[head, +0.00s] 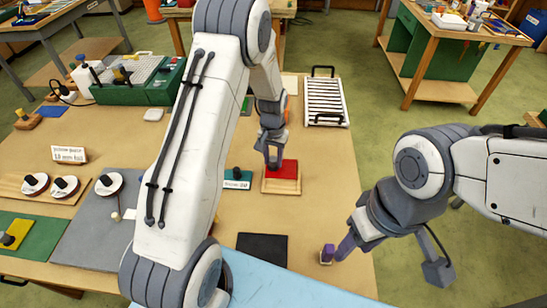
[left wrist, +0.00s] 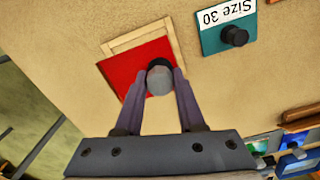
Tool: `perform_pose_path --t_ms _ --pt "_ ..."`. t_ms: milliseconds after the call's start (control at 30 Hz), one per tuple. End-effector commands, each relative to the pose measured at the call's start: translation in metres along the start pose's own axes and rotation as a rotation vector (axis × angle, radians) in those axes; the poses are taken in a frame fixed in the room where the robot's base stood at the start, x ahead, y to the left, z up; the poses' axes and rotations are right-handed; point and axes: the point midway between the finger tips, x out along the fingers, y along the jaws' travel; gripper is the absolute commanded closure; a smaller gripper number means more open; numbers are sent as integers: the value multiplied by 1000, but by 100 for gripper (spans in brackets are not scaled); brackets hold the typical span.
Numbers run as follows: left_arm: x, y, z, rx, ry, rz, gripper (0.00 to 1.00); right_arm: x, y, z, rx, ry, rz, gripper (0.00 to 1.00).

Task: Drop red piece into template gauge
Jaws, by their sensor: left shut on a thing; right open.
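The red piece (head: 283,169) is a flat red square, also in the left wrist view (left wrist: 125,78). My left gripper (head: 272,160) is shut on its round grey knob (left wrist: 160,78). The red piece is over the pale wooden template gauge (head: 282,187); the gauge's rim (left wrist: 140,34) shows past the red along the upper and right sides in the left wrist view. I cannot tell whether the piece touches the gauge. My right gripper (head: 337,252) is open, low over the table's right front edge. A small purple shape (head: 327,252) is at its fingertips; what it is stays unclear.
A teal size block (head: 237,179) with a black knob stands just left of the gauge. A dark square mat (head: 262,248) lies in front, and a white slatted rack (head: 325,100) behind. Knobbed discs (head: 66,187) lie at the left. The table right of the gauge is bare.

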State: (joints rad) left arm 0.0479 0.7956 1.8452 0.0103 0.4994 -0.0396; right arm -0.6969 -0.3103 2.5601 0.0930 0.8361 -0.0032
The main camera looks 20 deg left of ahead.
Motion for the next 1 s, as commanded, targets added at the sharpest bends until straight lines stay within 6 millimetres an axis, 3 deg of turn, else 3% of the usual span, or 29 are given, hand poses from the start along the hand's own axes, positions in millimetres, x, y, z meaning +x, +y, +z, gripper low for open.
perform_pose_path --t_ms 400,1000 --pt "42 0 0 -1 0 0 100 30 2 2 5 0 0 50" --pt "46 0 0 -1 0 0 100 33 2 2 6 0 0 50"
